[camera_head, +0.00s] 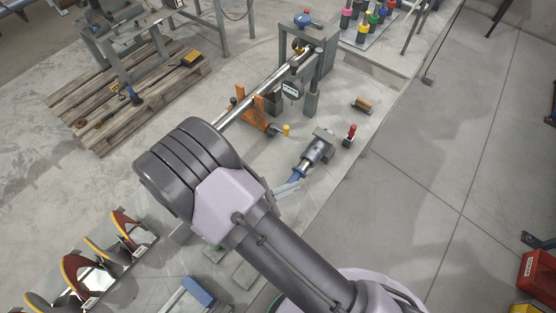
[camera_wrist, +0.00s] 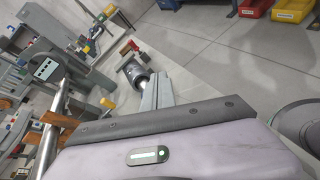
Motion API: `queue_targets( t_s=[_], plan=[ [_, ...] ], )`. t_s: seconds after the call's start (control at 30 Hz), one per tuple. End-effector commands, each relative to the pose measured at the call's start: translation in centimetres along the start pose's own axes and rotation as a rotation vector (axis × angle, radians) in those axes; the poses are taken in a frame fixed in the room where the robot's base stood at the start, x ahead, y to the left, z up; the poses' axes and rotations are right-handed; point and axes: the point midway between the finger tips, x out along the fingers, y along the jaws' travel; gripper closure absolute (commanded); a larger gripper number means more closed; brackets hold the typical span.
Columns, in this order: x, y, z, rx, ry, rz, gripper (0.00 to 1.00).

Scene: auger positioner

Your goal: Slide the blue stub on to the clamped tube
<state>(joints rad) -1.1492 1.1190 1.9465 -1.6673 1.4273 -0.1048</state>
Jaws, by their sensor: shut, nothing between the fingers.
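The clamped tube (camera_head: 262,87), long and shiny, runs diagonally from a grey clamp stand (camera_head: 318,45) towards my arm. Its near end is hidden behind my arm in the head view. It also shows at the left of the wrist view (camera_wrist: 48,147). A dark grey cylinder (camera_head: 316,151) with a small blue end (camera_head: 298,173) lies on the bench right of the tube; I cannot tell whether that end is the blue stub. The cylinder also shows in the wrist view (camera_wrist: 136,75). My gripper (camera_head: 292,186) is shut and empty, close to the blue end.
An orange support (camera_head: 253,108) stands at the tube. A yellow-topped piece (camera_head: 286,130), a red-topped piece (camera_head: 350,135) and a brown block (camera_head: 362,105) are on the bench. Round-faced parts (camera_head: 83,277) stand at lower left. The floor at right is mostly clear.

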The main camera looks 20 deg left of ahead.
Motion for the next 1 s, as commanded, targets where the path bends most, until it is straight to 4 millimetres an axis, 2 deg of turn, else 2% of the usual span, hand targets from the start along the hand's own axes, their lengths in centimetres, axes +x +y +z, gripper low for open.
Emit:
queue_targets(
  t_s=[0.03,0.13,0.2,0.3,0.37,0.7,1.0],
  plan=[
    [-0.7,-0.3,-1.8,-0.086,-0.002,0.083,1.00],
    [-1.6,-0.9,-5.4,-0.217,0.001,0.229,1.00],
    [-2.0,-1.4,-7.0,-0.276,0.003,0.297,1.00],
    [-2.2,-1.8,-8.3,-0.321,0.005,0.347,1.00],
    [-1.9,-1.8,-8.7,-0.330,0.006,0.358,1.00],
    [2.7,-0.2,-9.0,-0.329,0.006,0.355,1.00],
    [3.4,0.1,-9.0,-0.329,0.006,0.356,1.00]
  ],
)
